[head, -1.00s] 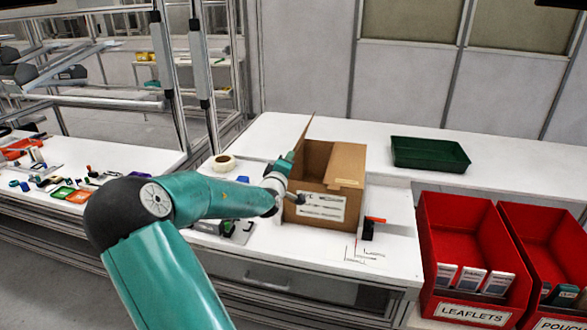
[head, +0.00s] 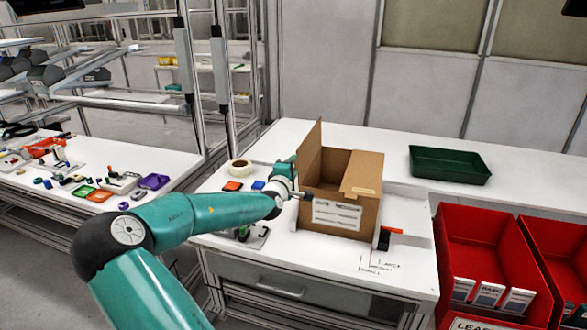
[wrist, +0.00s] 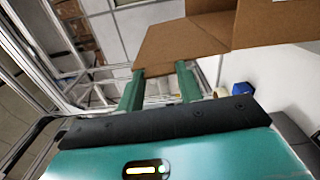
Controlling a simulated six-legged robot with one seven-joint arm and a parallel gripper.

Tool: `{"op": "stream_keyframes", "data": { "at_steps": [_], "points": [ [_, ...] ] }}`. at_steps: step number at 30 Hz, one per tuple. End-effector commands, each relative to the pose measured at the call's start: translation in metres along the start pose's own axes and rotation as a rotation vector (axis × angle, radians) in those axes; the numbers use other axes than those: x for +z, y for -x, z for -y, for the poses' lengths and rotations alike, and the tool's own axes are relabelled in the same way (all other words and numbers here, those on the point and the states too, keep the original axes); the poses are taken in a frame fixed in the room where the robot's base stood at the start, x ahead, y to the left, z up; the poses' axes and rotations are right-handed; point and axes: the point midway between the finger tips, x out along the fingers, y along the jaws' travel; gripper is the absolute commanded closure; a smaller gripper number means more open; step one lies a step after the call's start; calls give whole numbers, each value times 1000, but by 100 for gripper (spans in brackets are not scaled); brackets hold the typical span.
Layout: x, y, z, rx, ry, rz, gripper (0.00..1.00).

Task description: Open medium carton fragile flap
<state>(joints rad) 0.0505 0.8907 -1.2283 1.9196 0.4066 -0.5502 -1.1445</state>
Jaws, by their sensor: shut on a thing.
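The medium carton (head: 338,218) is a brown box on the white bench, with a printed white label on its front. Its left flap (head: 310,152) stands up, and this flap also shows in the wrist view (wrist: 180,48). Its right flap (head: 364,172) lies partly over the opening and bears a pale strip too small to read. My gripper (wrist: 161,74) is at the left flap's edge, its two green fingers shut on it. In the head view my gripper's fingertips are hard to make out beside the carton's left side.
A green tray (head: 449,166) lies on the bench at right. Red bins (head: 482,245) stand at the front right. A tape roll (head: 239,170), a blue block (head: 258,185) and an orange block (head: 233,186) lie left of the carton. A red-handled tool (head: 386,238) is at its right corner.

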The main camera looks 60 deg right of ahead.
Motion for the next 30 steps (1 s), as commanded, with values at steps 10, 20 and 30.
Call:
{"op": "stream_keyframes", "data": {
  "at_steps": [10, 20, 30],
  "points": [
    [0, 0, 0, 0, -1, 0, 42],
    [0, 6, 0, -1, -1, 0, 42],
    [-1, 59, 0, -1, -2, -2, 42]
  ]
}}
